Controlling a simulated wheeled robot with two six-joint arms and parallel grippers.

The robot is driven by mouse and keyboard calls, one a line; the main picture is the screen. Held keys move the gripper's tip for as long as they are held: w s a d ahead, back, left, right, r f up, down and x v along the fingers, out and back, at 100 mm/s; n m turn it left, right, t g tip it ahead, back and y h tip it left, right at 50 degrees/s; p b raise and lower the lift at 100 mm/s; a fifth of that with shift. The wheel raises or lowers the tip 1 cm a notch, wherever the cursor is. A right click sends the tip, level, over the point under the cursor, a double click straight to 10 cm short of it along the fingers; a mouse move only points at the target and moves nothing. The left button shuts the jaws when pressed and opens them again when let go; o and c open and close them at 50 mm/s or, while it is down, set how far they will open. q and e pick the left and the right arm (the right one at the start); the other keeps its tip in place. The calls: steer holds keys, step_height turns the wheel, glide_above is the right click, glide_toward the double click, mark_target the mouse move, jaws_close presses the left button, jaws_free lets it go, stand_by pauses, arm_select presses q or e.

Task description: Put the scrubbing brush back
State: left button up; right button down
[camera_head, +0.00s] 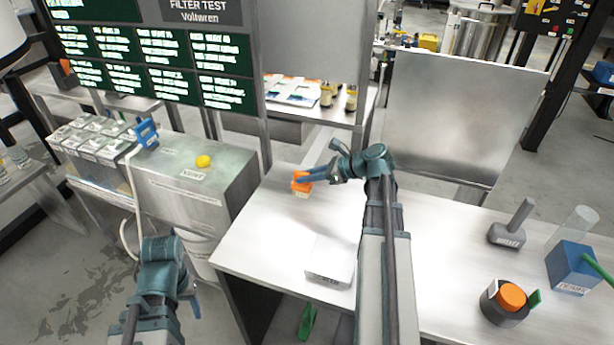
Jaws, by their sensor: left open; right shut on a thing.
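The scrubbing brush (301,188) has an orange back and a pale lower part. It is at the far left part of the steel table (262,232). My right gripper (309,177) reaches over the table from the front and is shut on the brush with its blue fingers. I cannot tell whether the brush touches the table top. My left gripper (192,302) is low at the left, in front of the steel cabinet and apart from the brush. It is open, and its fingers are mostly hidden by my arm.
A white labelled box (330,262) sits near the table's front edge. A grey handled block (510,225), a blue box (574,268) and a dark round holder with an orange top (511,298) stand at the right. A steel cabinet (185,200) with a yellow knob stands left.

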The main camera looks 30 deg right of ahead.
mark_target(308, 185)
steer(key=shift+f+b, duration=1.25)
steer(key=shift+f, duration=0.25)
steer(key=shift+f, duration=0.2)
steer(key=c, duration=0.7)
jaws_free()
steer(key=shift+s+d+r, duration=0.25)
steer(key=shift+r, duration=0.05)
steer(key=p+v, duration=0.6)
steer(key=v, duration=0.7)
steer(key=shift+f, duration=0.2)
